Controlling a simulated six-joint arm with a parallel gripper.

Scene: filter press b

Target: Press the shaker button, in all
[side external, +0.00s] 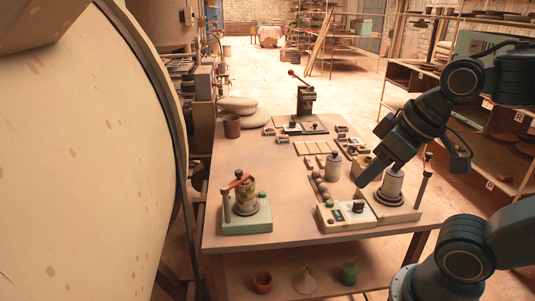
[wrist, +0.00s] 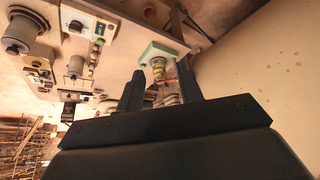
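My gripper (side external: 369,174) points down and left above the right part of the table, behind a cream control box (side external: 345,215). In the wrist view my gripper (wrist: 160,68) has its two dark fingers apart, with nothing held between them. The box has a small green panel and a black knob (side external: 358,207); the box also shows in the wrist view (wrist: 88,16). A metal canister (side external: 392,185) stands upright on a base beside it, partly behind my gripper. No marking is readable, so I cannot tell which control is the shaker button.
A green-based press (side external: 246,222) with a yellow can and red lever stands at the table's front left. Several round balls (side external: 320,185), another canister (side external: 333,166) and small trays lie mid-table. A large pale drum (side external: 80,160) fills the left. The table's left middle is clear.

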